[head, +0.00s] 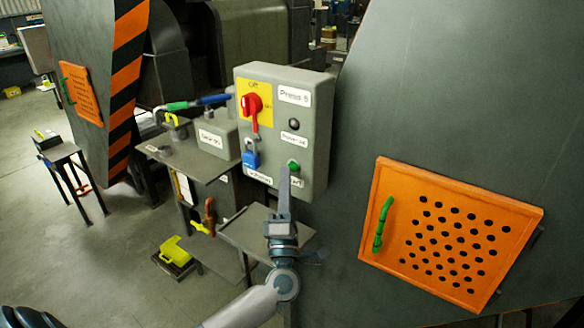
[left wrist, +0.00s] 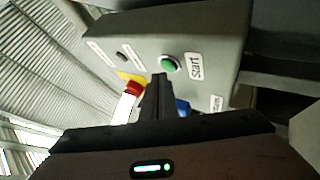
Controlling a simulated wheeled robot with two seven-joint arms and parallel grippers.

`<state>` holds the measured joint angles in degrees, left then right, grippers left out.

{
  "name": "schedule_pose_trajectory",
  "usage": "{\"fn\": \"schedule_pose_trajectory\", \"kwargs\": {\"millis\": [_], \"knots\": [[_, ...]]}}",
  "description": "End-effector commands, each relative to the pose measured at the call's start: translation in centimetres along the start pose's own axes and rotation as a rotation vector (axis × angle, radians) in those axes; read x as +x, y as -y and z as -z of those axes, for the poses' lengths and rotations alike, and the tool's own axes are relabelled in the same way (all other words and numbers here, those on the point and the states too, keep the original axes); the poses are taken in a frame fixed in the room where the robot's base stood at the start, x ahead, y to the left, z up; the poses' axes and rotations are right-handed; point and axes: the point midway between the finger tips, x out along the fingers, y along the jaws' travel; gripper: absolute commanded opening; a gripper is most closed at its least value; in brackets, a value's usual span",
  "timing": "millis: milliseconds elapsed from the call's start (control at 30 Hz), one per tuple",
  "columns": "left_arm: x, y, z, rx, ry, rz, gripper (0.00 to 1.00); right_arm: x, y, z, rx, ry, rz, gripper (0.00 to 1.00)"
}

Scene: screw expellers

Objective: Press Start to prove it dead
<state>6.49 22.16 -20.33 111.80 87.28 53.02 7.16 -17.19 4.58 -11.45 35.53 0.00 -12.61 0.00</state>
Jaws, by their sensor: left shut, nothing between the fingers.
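The green Start button (head: 293,165) sits low on the grey control box (head: 315,130) marked "Press 5". It also shows in the left wrist view (left wrist: 169,64), beside the "Start" label (left wrist: 195,65). My left gripper (head: 284,170) is shut and empty, its tips just below and left of the button. In the left wrist view the fingertips (left wrist: 160,78) are close to the button; I cannot tell whether they touch. A red rotary switch (head: 252,104) is on a yellow plate, with a blue padlock (head: 250,159) below it. A dark round lamp (head: 294,124) is above the button. My right gripper is out of view.
An orange perforated guard (head: 445,230) with a green handle (head: 382,223) is at the right. A grey shelf (head: 240,232) lies below the box. A table (head: 175,160) with tools stands to the left. A yellow object (head: 175,250) is on the low tray.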

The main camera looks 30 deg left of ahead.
Motion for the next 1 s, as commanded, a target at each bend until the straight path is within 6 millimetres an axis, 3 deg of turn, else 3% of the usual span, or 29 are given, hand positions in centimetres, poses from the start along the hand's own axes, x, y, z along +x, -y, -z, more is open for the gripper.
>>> {"fn": "schedule_pose_trajectory", "kwargs": {"millis": [700, 1000], "knots": [[-3.7, -2.8, 2.7, 0.000, 0.000, 0.000, 0.00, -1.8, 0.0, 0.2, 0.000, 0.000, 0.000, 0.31], [-4.1, -3.0, 3.0, 0.000, 0.000, 0.000, 0.00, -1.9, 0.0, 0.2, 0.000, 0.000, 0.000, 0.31]]}}
